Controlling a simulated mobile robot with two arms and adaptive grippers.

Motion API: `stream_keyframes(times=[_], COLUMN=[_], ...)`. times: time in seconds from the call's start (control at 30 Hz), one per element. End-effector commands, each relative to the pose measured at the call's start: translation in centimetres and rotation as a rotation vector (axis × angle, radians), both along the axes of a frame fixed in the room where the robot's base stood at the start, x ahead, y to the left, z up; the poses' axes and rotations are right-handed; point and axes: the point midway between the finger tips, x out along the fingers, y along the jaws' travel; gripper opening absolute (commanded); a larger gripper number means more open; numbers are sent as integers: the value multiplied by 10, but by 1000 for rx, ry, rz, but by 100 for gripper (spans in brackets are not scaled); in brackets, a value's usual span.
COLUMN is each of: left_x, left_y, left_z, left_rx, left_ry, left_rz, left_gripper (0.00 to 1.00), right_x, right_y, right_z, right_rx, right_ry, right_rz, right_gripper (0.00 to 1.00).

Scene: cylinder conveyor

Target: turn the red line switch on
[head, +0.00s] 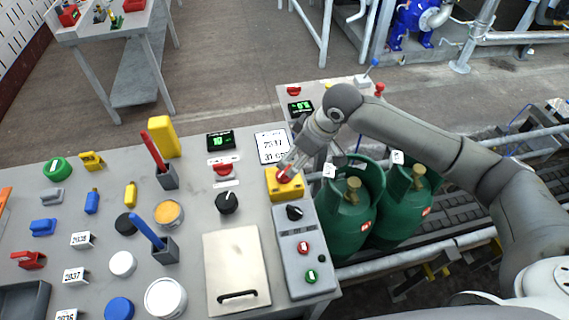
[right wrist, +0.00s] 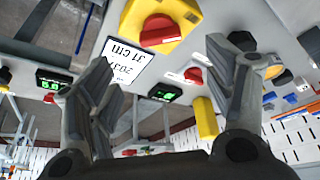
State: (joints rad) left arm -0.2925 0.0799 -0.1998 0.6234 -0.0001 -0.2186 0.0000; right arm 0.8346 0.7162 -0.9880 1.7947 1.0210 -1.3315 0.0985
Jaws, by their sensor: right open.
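A yellow switch box (head: 286,190) with a red rotary knob (head: 284,176) stands at the right end of the grey bench. My right gripper (head: 291,163) is right over it and partly hides the knob. In the right wrist view, the yellow box (right wrist: 188,14) and red knob (right wrist: 160,31) show at the top, beyond the fingers. My right gripper (right wrist: 163,68) is open, with nothing between its fingers; I cannot tell whether a finger touches the knob. A second red switch (head: 223,170) sits below a green display and also shows in the right wrist view (right wrist: 193,75). My left gripper is not in view.
A grey box with a black knob and red and green buttons (head: 303,248) is beside the yellow box. Green gas cylinders (head: 350,215) stand close on the right. A sign (head: 271,147), a black knob (head: 227,202) and upright red (head: 157,152) and blue (head: 146,230) levers are nearby.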

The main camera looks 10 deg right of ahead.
Motion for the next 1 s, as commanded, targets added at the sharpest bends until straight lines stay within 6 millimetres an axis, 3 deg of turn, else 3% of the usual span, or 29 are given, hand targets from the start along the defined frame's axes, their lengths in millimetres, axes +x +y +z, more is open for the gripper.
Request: stream_keyframes(times=[0.2, 0.37, 0.5, 0.67, 0.93, 1.0], left_x=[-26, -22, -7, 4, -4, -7], left_y=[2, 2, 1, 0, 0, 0], left_z=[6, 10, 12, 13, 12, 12], left_rx=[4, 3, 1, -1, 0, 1], left_ry=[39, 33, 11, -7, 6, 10], left_rz=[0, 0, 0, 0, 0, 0], left_gripper=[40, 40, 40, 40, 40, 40], right_x=[11, 18, 22, 24, 24, 24], right_y=[12, 19, 23, 25, 25, 25], right_z=[-39, -63, -76, -83, -84, -84], right_rx=[-1, -2, -1, -1, -1, -1], right_ry=[3, 1, 0, -1, -1, -1], right_rz=[0, 1, 1, 3, 2, 1], right_gripper=[75, 75, 75, 75, 75, 66])
